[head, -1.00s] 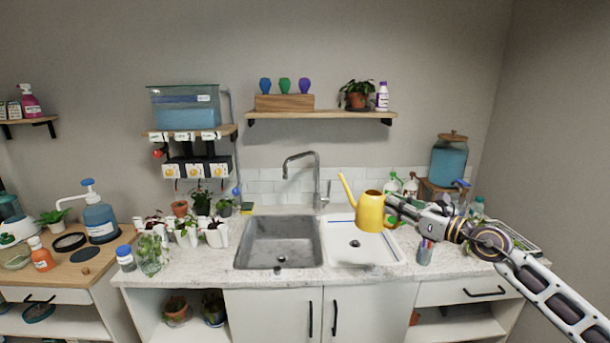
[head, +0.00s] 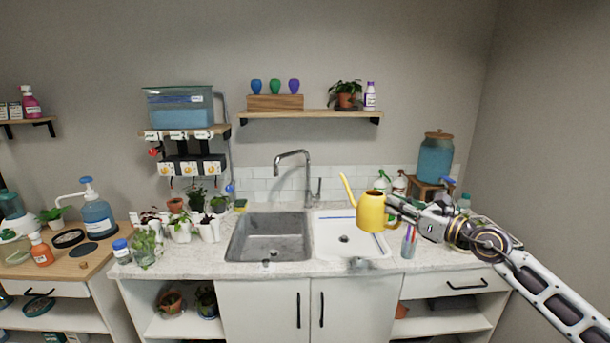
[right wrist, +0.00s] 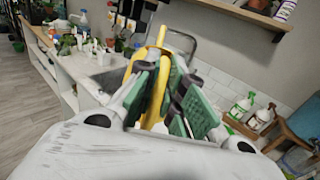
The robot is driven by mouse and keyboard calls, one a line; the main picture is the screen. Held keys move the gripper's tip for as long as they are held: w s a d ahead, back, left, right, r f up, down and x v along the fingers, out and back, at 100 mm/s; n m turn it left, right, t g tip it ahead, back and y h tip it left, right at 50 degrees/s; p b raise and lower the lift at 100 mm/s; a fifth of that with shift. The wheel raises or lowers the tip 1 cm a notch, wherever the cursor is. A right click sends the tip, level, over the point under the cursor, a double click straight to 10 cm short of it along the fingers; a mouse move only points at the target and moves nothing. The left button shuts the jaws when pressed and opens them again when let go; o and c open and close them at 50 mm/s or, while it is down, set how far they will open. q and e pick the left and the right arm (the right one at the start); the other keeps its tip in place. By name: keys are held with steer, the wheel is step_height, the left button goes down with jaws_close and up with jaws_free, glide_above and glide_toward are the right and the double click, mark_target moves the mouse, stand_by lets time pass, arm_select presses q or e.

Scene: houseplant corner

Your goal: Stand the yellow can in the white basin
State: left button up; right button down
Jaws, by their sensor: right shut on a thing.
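The yellow can (head: 370,212) is a watering can with a long spout pointing up and left. My right gripper (head: 393,207) is shut on its right side and holds it upright. In the head view the can overlaps the right part of the white basin (head: 335,246); its exact height above the basin is hard to tell. In the right wrist view the yellow can (right wrist: 160,85) sits between the green-padded fingers (right wrist: 166,95), which hide part of it. My left gripper is not in view.
A grey basin (head: 240,244) lies left of the white one, with a tall faucet (head: 308,180) behind. A cup of pens (head: 409,243) stands right of the white basin. Spray bottles (head: 383,182) stand behind. Potted plants (head: 180,228) crowd the counter's left.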

steer(key=shift+w+a, duration=0.2)
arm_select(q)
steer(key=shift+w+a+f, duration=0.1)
